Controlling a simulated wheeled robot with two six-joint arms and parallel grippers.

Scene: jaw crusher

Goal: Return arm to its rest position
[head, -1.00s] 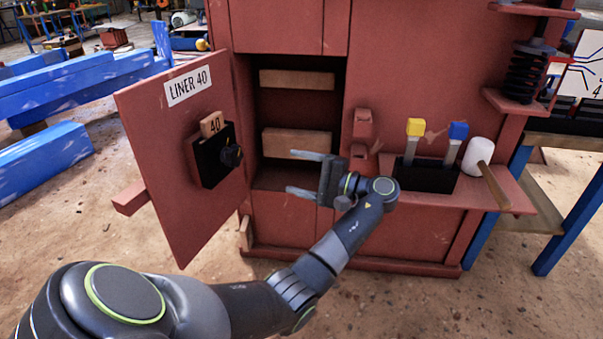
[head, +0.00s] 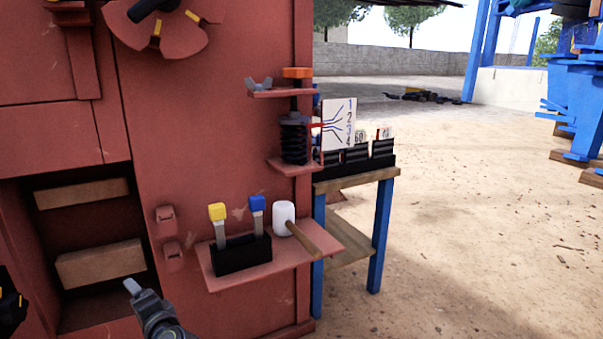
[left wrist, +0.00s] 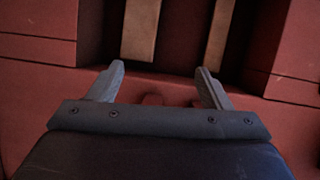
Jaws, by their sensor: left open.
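My left gripper (head: 140,296) shows at the bottom of the head view, in front of the lower right edge of the red machine's open compartment (head: 86,314). Only part of the gripper and arm is in the picture. The left wrist view shows its two fingers (left wrist: 158,86) spread apart with nothing between them. Two tan blocks lie in the compartment, an upper one (head: 82,194) and a lower one (head: 100,264). They also show beyond the fingertips in the left wrist view (left wrist: 140,28). My right gripper is not in view.
A red shelf (head: 222,282) juts out right of the compartment, with a black holder (head: 243,254) of yellow- and blue-topped tools and a white-headed mallet (head: 284,218). A spring assembly (head: 294,140) sits above. A blue-legged table (head: 381,230) stands beyond. Open ground lies right.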

